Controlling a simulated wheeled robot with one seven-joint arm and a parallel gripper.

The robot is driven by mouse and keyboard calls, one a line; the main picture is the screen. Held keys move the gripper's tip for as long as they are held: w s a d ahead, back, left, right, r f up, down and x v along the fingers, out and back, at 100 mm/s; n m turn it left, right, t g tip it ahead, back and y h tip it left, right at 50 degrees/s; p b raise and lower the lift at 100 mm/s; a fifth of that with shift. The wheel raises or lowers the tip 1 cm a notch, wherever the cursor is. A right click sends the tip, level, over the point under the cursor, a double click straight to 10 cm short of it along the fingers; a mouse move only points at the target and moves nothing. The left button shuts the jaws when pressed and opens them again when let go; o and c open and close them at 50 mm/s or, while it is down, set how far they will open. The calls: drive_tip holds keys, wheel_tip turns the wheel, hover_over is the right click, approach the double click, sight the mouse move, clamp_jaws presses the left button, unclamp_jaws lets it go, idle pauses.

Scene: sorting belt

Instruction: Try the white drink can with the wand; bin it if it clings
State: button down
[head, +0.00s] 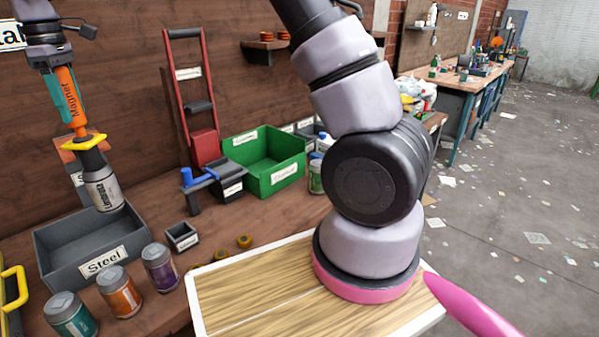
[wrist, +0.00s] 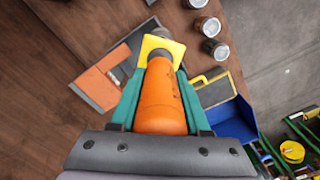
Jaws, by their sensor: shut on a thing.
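My gripper (head: 64,92) is at the upper left in the head view, its teal jaws shut on the orange magnet wand (head: 71,107). The wand also fills the middle of the wrist view (wrist: 162,100). It points downward and has a yellow collar (head: 84,143) above a dark tip. The white drink can (head: 104,191) is against the tip, slightly tilted, and appears to hang from it over the grey bin labelled Steel (head: 49,258). In the wrist view the wand and its collar hide most of the can.
Teal, orange (head: 121,295) and purple (head: 160,270) cans stand in front of the bin. A small dark box (head: 182,237) and two small brownish pieces lie to their right. A green bin (head: 283,160) and red-framed rack (head: 205,145) stand further back.

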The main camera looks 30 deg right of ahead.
sight(81, 134)
drive_tip(key=shift+w+a+f, duration=0.1)
drive_tip(key=shift+w+f, duration=0.05)
drive_tip(key=shift+f, duration=1)
drive_tip(key=shift+w+a+f, duration=0.1)
drive_tip(key=shift+w+f, duration=0.05)
drive_tip(key=shift+f, duration=0.95)
drive_tip(key=shift+w+f, duration=0.15)
drive_tip(key=shift+f, duration=1)
drive_tip(key=shift+w, duration=0.1)
drive_tip(key=w+a, duration=0.3)
drive_tip(key=w, duration=0.4)
drive_tip(key=shift+w, duration=0.4)
drive_tip(key=shift+r, duration=1.55)
drive_tip(key=shift+f, duration=0.15)
wheel_tip(81, 134, down, 3)
drive_tip(key=shift+r, duration=0.1)
idle(0.6)
drive_tip(key=shift+s+d, duration=0.1)
